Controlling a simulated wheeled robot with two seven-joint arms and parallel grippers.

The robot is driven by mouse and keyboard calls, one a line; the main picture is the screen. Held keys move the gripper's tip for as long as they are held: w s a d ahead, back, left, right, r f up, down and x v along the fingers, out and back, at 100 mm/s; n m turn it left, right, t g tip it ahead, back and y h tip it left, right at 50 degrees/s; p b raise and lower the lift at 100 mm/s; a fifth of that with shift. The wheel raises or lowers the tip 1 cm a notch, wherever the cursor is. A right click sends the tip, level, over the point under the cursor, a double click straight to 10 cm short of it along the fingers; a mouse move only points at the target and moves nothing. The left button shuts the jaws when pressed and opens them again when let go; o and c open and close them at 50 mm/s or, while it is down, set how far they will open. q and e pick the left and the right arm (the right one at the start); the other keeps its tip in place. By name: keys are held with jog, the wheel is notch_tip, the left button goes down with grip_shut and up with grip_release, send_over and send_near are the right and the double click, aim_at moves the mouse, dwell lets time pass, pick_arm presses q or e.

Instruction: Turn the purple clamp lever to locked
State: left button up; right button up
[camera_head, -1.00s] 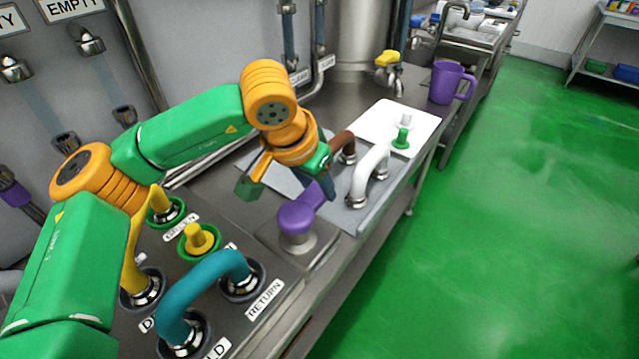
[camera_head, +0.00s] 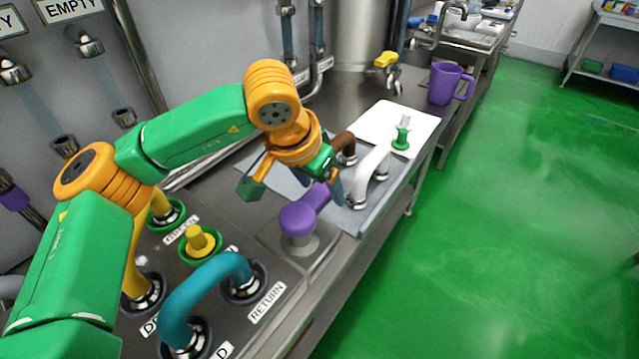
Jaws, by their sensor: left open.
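The purple clamp lever (camera_head: 298,218) sits on a short metal post on a plate at the counter's front edge. Its handle points up and to the right in the picture, toward the grey mat. My left gripper (camera_head: 294,191) is open, with its fingers spread wide above the lever. The green-tipped finger is up and left of the lever, and the bluish finger is close by the handle's far end. I cannot tell whether that finger touches the handle. My right gripper is out of view.
A teal curved pipe (camera_head: 205,290) and a yellow knob (camera_head: 200,240) stand on the panel at front left. A white curved pipe (camera_head: 370,172) and a brown pipe (camera_head: 343,146) lie beyond the lever. A purple jug (camera_head: 448,84) stands farther back. The green floor at right is clear.

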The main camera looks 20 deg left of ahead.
aim_at(311, 202)
pick_arm(q)
jog(key=v, duration=0.7)
jog(key=shift+b, duration=0.3)
jog(key=shift+d, duration=0.1)
